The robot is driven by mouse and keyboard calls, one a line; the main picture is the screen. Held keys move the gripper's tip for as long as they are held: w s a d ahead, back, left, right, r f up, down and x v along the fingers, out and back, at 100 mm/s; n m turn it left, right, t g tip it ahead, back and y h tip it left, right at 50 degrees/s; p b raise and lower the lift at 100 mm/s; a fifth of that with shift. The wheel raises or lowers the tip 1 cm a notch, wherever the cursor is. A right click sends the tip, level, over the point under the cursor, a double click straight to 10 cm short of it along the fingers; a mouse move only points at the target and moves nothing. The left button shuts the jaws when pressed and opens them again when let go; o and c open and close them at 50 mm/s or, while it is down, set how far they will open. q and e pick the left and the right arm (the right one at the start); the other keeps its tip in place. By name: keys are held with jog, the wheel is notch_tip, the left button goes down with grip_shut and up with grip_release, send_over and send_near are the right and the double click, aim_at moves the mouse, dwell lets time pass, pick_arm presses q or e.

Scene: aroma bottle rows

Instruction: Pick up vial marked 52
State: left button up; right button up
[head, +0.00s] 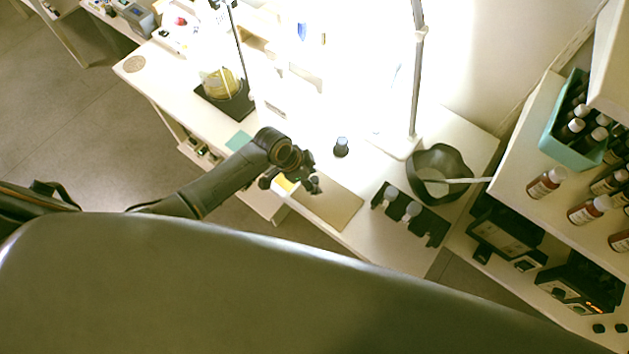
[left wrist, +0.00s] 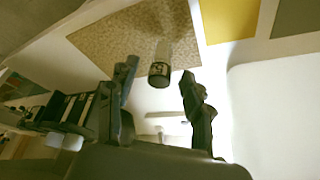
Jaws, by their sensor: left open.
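A small vial with a dark end and a clear, pale body (left wrist: 160,68) shows in the left wrist view, between the fingers and apart from both. Light marks show on its dark part, too blurred to read surely. A dark-capped vial (head: 341,147) stands alone on the white table in the head view, beyond the tan mat; it looks to be the same one. My left gripper (head: 291,184) is over the near side of the table, left of that vial. Its fingers (left wrist: 157,82) are open and empty in the left wrist view. My right gripper is not in view.
A tan mat (head: 336,207) lies by the table's front edge. Right of it are a black rack (head: 388,212) with capped vials and a dark bowl (head: 453,165). A stand (head: 417,85) rises behind. A shelf at right holds brown bottles (head: 546,183) and a teal crate (head: 561,152).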

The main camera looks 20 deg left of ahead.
pick_arm(q)
jog(key=shift+w+d+f, duration=0.1)
jog(key=shift+f, duration=0.25)
grip_shut()
